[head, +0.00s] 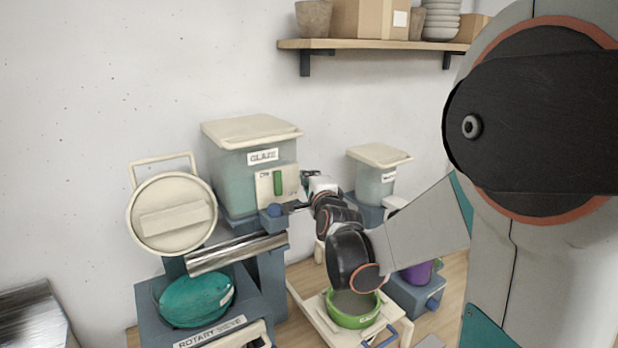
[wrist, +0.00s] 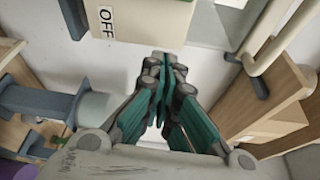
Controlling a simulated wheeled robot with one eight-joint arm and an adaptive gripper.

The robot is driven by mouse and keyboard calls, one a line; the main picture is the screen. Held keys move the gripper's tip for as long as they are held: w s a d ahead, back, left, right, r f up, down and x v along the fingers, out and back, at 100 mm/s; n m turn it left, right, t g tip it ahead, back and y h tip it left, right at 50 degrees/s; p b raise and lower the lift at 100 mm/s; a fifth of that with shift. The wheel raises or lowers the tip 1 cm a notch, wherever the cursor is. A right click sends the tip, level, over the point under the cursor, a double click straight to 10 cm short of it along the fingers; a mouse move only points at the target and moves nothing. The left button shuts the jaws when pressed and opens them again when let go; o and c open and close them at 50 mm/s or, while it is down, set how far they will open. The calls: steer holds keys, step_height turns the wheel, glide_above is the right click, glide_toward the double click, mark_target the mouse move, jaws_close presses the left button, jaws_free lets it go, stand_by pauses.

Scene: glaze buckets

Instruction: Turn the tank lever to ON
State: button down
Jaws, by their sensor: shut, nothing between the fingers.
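The glaze tank (head: 240,165) is a translucent grey-green container with a cream lid and a GLAZE label. On its front is a cream panel (head: 264,192) with a green lever (head: 278,182) that stands upright. In the wrist view the panel (wrist: 150,22) fills the top, with an OFF label (wrist: 107,20) on it. I cannot clearly make out the lever there. My gripper (head: 292,206) is by the lower right of the panel, close to the lever. In the wrist view its fingers (wrist: 166,70) are together with nothing between them, below the panel.
A blue spout (head: 273,212) juts out under the panel. A metal trough (head: 237,252) and a rotary sieve with a teal bowl (head: 197,298) stand at lower left. A second tank (head: 376,185) stands at right, and a green bucket (head: 353,309) sits on a cream cart below.

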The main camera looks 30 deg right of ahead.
steer(key=v, duration=0.8)
steer(key=shift+a+p, duration=0.3)
steer(key=shift+a, duration=0.15)
steer(key=shift+s, duration=0.15)
